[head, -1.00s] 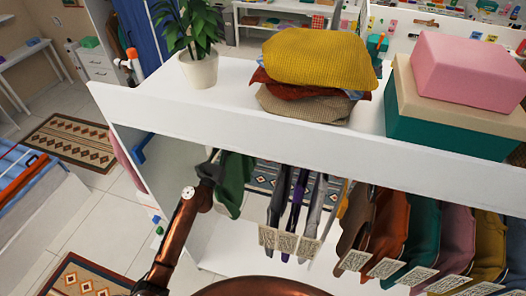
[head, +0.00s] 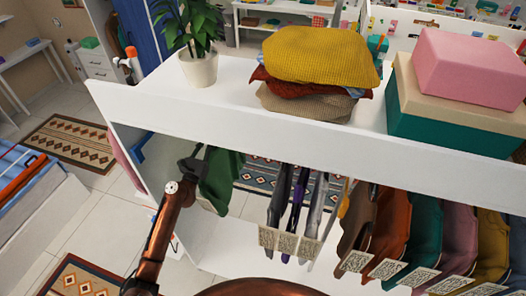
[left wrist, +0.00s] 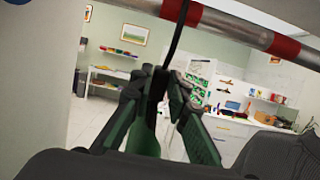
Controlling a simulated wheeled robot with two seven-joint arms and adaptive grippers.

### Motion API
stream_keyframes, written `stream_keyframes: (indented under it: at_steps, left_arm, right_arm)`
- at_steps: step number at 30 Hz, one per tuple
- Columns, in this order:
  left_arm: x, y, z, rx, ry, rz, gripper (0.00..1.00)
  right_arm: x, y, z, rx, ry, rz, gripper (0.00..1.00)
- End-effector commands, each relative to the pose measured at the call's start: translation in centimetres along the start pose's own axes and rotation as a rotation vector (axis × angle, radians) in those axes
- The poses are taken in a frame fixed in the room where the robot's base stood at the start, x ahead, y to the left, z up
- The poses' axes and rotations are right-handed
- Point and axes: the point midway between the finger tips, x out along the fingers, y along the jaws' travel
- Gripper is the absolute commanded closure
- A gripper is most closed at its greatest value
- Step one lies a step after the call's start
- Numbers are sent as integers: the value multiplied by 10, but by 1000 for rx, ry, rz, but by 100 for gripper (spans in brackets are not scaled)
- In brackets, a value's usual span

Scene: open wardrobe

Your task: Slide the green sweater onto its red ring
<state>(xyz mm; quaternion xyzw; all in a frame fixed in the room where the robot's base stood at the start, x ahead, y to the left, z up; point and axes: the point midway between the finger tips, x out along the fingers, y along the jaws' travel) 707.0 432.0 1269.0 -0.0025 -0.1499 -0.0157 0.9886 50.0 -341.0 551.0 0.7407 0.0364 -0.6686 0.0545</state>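The green sweater (head: 220,180) hangs under the wardrobe's top board, at the left end of the row. My left gripper (head: 190,165) is at its left side, near the top. In the left wrist view, the gripper fingers (left wrist: 160,85) close in on the dark hanger neck, with green cloth (left wrist: 144,135) between and below them. The thin hanger hook (left wrist: 175,40) rises to the rail and crosses in front of a red ring (left wrist: 173,10). A second red ring (left wrist: 285,46) is farther right on the rail. My right gripper is not in view.
Grey and purple garments (head: 297,200) with tags hang to the right, then several coloured ones. A gap separates them from the sweater. The wardrobe's top board (head: 230,115) hides the rail in the head view. A plant (head: 198,65) and folded clothes (head: 315,75) stand on top.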

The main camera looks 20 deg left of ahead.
Motion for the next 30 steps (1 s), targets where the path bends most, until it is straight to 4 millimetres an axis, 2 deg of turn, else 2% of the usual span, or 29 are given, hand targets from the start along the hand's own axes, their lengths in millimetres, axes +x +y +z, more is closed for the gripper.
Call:
stream_keyframes:
  at_steps: [8, 17, 23, 30]
  left_arm:
    - [0, -2, -1, -1, 1, -2, 65]
    - [-4, -2, -3, -1, 5, -1, 65]
    - [-30, -2, -4, -2, 6, 0, 65]
    - [-80, -2, -2, -3, 4, 2, 65]
  right_arm:
    - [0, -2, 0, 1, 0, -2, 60]
    - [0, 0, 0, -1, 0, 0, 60]
    - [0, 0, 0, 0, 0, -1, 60]
    - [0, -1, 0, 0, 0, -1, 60]
